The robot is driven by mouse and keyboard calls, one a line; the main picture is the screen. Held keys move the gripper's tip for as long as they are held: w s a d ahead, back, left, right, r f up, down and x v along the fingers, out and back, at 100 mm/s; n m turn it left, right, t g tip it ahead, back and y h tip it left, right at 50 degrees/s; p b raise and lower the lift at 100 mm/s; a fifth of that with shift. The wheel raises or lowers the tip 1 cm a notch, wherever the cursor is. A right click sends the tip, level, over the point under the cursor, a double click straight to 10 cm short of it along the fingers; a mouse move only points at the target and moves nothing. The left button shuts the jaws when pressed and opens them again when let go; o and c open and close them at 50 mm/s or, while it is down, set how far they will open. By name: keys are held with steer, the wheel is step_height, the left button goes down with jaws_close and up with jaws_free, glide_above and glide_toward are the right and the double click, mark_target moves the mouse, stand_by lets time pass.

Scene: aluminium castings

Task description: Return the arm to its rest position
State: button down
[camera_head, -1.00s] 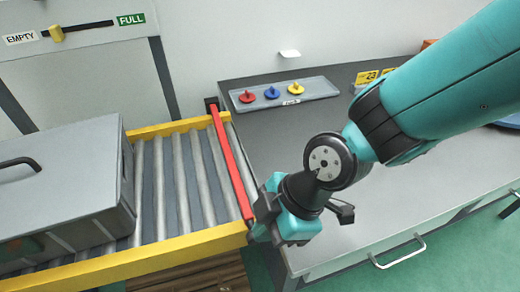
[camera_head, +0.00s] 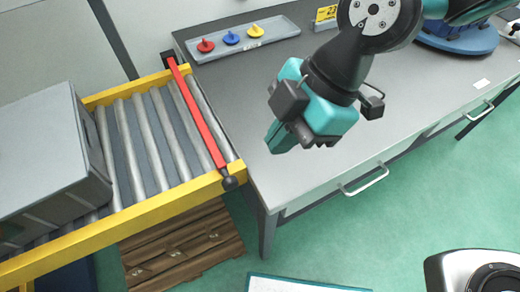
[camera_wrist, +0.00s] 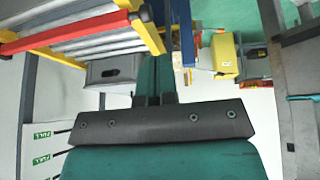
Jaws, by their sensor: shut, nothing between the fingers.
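My teal arm reaches in from the upper right of the head view. My gripper (camera_head: 280,137) is above the grey workbench (camera_head: 225,95), near its left front part, and points down and to the left. Its fingers are together with nothing between them. In the wrist view the closed teal fingers (camera_wrist: 153,80) show above the dark gripper body.
A roller conveyor with yellow rails (camera_head: 130,222) and a red bar (camera_head: 198,115) adjoins the bench's left. A grey case (camera_head: 45,150) sits on it. A tray (camera_head: 275,32) with red, blue and yellow pieces lies at the back. A wooden pallet (camera_head: 180,250) is below.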

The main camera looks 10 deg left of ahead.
steer(key=d+r+m+t, duration=0.1)
steer(key=d+r+m, duration=0.2)
steer(key=d+m, duration=0.5)
steer(key=s+d+r+m+t+h, duration=0.1)
steer(key=d+r+m, duration=0.2)
steer(key=d+m, duration=0.5)
steer(key=shift+r+m+t, duration=0.25)
steer(key=shift+m+t, duration=0.05)
steer(key=shift+m, duration=0.5)
